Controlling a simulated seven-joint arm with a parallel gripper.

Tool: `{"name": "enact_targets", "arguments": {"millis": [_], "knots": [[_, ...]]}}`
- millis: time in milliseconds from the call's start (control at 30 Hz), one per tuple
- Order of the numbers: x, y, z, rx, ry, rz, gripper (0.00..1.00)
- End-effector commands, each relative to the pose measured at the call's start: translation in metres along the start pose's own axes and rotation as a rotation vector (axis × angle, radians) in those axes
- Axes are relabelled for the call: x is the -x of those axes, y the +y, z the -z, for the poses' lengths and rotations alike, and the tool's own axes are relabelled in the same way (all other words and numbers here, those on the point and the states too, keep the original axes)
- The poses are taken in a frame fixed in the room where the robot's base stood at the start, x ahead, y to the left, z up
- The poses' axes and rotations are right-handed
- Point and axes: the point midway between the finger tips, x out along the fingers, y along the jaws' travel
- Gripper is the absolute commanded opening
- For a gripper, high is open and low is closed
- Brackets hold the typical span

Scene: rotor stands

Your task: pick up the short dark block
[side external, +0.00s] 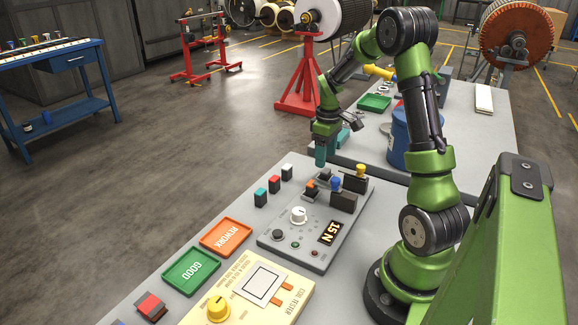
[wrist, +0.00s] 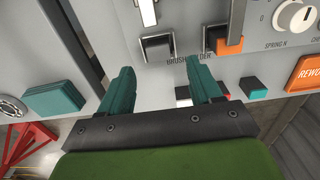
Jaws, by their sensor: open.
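My gripper (side external: 322,154) is open, with teal fingers pointing down over the back end of the grey console. In the wrist view its two fingertips (wrist: 160,72) are apart, with nothing held between them. A dark square piece (wrist: 157,48) in a metal frame, by the lettering "BRUSH HOLDER", lies just ahead of the gap between the fingers. I cannot tell whether it is a loose block or a socket. An orange-fronted dark piece (wrist: 228,45) sits to its right. In the side view dark blocks stand under a blue knob (side external: 335,184) and a yellow knob (side external: 360,171).
Teal (side external: 261,197), red (side external: 274,186) and white (side external: 287,172) small blocks stand left of the grey console (side external: 290,255). The orange REWORK tray (side external: 225,237) and green GOOD tray (side external: 191,271) lie nearer. A blue container (side external: 402,150) stands on the farther table.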

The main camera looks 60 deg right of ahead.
Motion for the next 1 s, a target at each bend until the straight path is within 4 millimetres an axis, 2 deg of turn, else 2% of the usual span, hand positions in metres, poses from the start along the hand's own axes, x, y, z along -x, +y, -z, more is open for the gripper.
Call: {"name": "enact_targets", "arguments": {"millis": [200,300,400,633,1000], "knots": [[-0.03,0.001,-0.013,-0.003,-0.004,0.004,0.64],[-0.043,0.001,-0.011,-0.001,-0.002,0.003,0.64],[-0.049,0.001,-0.011,0.0,-0.001,0.002,0.64],[-0.05,0.002,-0.011,0.0,0.0,0.001,0.64],[-0.05,0.002,-0.011,0.0,0.0,0.001,0.07]]}}
